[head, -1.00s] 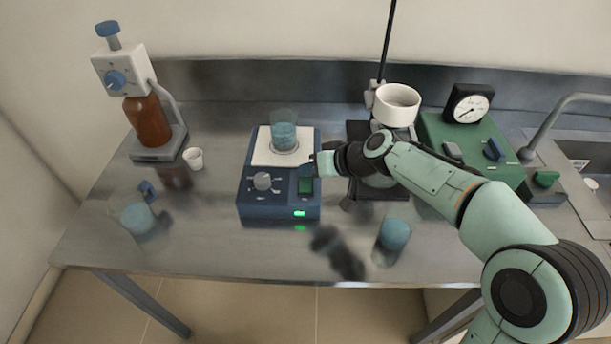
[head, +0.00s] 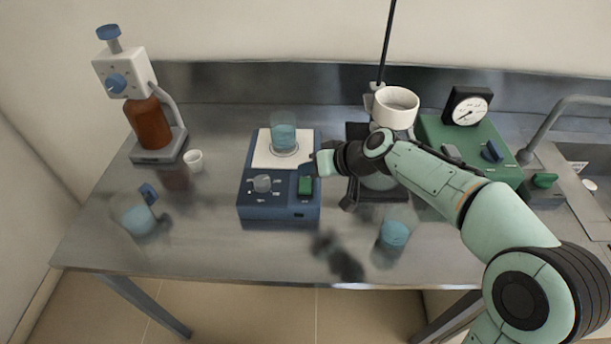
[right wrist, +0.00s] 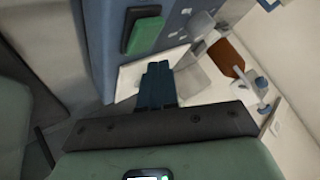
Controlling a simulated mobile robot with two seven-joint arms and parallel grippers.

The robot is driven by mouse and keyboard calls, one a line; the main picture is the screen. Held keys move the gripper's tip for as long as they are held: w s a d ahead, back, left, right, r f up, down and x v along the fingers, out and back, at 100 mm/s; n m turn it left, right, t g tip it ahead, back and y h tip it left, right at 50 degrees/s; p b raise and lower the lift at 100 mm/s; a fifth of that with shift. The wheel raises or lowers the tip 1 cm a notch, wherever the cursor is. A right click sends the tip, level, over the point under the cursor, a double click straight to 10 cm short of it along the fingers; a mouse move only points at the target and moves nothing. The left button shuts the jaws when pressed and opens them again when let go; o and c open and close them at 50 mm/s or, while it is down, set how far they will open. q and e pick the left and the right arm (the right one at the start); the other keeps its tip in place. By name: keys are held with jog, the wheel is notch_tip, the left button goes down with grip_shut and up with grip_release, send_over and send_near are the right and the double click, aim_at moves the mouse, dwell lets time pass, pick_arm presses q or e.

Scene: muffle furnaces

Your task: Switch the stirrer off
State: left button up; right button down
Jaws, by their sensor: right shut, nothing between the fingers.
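The stirrer (head: 262,211) is a blue box with a white top plate, a grey knob and a green rocker switch (head: 305,186) on its sloped front. Its small front lamp (head: 299,215) is dark. A glass beaker (head: 284,136) with blue liquid stands on the plate. My right gripper (head: 308,169) is shut and empty, just behind the switch at the stirrer's right side. In the right wrist view, the shut blue fingers (right wrist: 158,83) are close to the green switch (right wrist: 147,33); I cannot tell whether they touch it. My left gripper is not in view.
A brown bottle (head: 149,122) with a dispenser and a small white cup (head: 194,160) stand to the left. A green device with a dial (head: 467,106) stands at the right.

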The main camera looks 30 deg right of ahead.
aim_at(309, 184)
dwell(0.3)
jog(key=shift+s+a+r+p, duration=0.1)
jog(key=shift+s+r+p, duration=0.05)
jog(key=shift+r+p, duration=0.95)
jog(key=shift+s+a+r+p, duration=0.15)
jog(key=shift+r+p, duration=0.55)
jog(key=shift+r, duration=0.8)
jog(key=shift+d+f, duration=0.1)
